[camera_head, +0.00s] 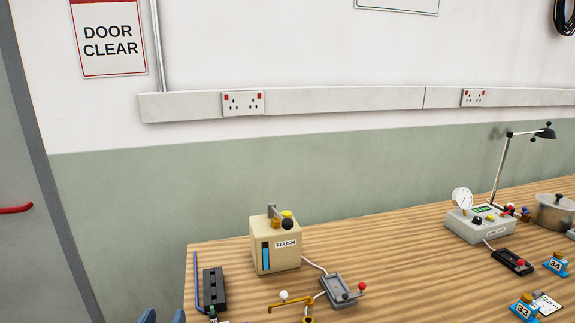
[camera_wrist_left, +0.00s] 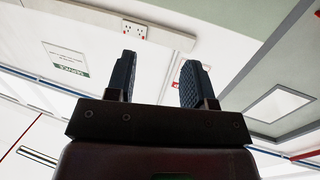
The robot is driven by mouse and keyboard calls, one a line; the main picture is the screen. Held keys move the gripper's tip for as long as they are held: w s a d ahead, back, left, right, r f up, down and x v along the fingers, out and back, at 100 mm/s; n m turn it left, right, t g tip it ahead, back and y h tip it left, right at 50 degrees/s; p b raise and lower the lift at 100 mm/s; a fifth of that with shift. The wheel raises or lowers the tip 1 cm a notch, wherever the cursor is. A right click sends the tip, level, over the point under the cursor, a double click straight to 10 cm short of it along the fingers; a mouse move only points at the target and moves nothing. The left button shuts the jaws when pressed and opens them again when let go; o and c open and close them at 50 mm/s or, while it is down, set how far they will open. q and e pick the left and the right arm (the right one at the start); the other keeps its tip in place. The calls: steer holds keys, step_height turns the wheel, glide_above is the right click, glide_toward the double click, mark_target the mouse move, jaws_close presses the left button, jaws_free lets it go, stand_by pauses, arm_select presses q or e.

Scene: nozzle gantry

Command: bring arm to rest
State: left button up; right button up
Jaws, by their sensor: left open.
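My left gripper shows in the left wrist view (camera_wrist_left: 159,78) with its two dark ridged fingers apart and nothing between them. Behind the fingers are wall, ceiling and a socket, with no table in that view. In the head view the blue fingertips of my left gripper (camera_head: 163,317) just show at the bottom edge, left of the table's near left corner. The rest of that arm is out of the picture. My right gripper is in neither view.
The wooden table (camera_head: 385,255) bears a beige FLUSH box (camera_head: 275,244), a grey tray with a red-knobbed lever (camera_head: 342,290), a brass fitting (camera_head: 292,303), a black rack (camera_head: 214,289), a gauge box (camera_head: 478,224), a lamp (camera_head: 503,165) and a pot (camera_head: 553,212). Clear floor space is not visible.

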arm_select(q)
steer(key=s+a+f+g, duration=0.3)
steer(key=s+f+g, duration=0.4)
steer(key=s, duration=0.4)
steer(key=s+a+f+g, duration=0.3)
steer(key=s+f+g, duration=0.4)
steer(key=s, duration=0.5)
steer(key=w+f+m+t, duration=0.1)
steer(key=w+f+t, duration=0.6)
steer(key=f, duration=0.3)
steer(key=shift+w+d+f+m+t, duration=0.15)
steer(key=shift+w+d+m+t, duration=0.15)
steer(key=shift+t, duration=0.3)
